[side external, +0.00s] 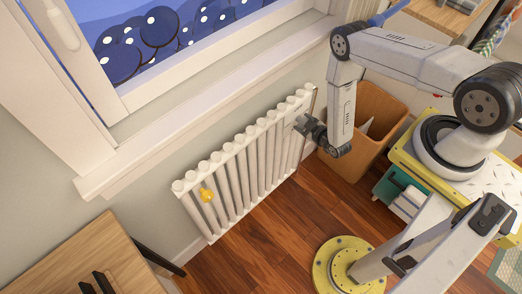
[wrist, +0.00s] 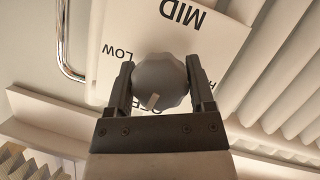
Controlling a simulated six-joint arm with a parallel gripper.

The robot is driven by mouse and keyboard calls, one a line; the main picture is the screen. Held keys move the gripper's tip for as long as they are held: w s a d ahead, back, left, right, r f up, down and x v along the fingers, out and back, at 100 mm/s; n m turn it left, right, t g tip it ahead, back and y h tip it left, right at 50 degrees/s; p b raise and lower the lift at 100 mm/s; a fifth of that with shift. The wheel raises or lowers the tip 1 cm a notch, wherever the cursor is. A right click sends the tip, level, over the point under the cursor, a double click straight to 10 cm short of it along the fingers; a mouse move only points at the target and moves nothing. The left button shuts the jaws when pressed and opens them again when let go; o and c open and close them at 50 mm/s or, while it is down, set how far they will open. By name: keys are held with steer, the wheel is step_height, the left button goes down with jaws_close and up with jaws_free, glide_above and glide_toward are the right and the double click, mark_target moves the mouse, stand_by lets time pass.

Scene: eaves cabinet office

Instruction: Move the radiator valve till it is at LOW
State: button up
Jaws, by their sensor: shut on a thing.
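The radiator valve (wrist: 163,78) is a grey scalloped knob on a white dial plate (wrist: 220,40) in the wrist view. The plate reads MID at top, LOW at left and a partly hidden word starting with H at right. Another word, partly covered by my gripper, is at the bottom. The knob's pale pointer mark faces down and slightly left, toward the bottom word and away from LOW. My gripper (wrist: 160,66) is shut on the knob, one finger on each side. In the side external view my gripper (side external: 303,127) is at the radiator's right end, where the knob cannot be made out.
The white radiator (side external: 240,168) stands under the window sill (side external: 200,110), with a small yellow object (side external: 206,195) near its left end. A brown bin (side external: 375,115) stands close right of my gripper. A wooden desk (side external: 85,265) is at lower left. A chrome pipe (wrist: 63,40) runs beside the plate.

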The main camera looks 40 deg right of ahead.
steer(key=m+y, duration=0.2)
steer(key=shift+m, duration=0.4)
steer(key=m+y, duration=0.2)
steer(key=m, duration=0.1)
steer(key=m+y, duration=0.2)
steer(key=m, duration=0.1)
steer(key=shift+m+t+y, duration=0.5)
steer(key=shift+m+y, duration=0.2)
steer(key=shift+m, duration=0.5)
steer(key=shift+r, duration=0.1)
steer(key=o, duration=1.2)
